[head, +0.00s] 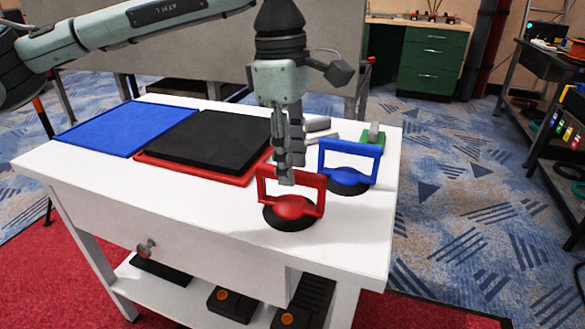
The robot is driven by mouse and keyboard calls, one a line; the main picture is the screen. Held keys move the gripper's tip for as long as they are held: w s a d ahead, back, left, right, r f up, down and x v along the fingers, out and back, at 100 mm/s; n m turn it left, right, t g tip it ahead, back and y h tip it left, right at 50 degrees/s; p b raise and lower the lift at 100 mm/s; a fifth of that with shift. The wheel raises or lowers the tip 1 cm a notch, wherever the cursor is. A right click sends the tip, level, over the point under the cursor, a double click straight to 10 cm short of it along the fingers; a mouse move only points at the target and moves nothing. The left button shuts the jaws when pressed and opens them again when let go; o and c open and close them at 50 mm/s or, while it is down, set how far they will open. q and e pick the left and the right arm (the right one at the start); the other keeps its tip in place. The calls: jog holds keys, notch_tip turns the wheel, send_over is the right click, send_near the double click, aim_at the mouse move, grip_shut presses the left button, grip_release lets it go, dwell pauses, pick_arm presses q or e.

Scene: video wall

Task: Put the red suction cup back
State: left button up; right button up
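The red suction cup (290,207) stands upright on the white table (352,230) near its front right, black pad down and handle up. My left gripper (286,178) points straight down at the top bar of its handle. The fingertips overlap the bar in the picture. The fingers are seen from the side, so I cannot tell whether they are open or shut on the bar. My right gripper is not in view.
A blue suction cup (348,176) stands close behind to the right. A green-based tool (373,136) is farther back. A blue tray (125,128) and a red tray (236,180) with a black pad (205,140) lie to the left. The table's front right corner is clear.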

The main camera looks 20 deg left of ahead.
pick_arm(q)
notch_tip(320, 180, up, 10)
jog(key=shift+a, duration=0.4)
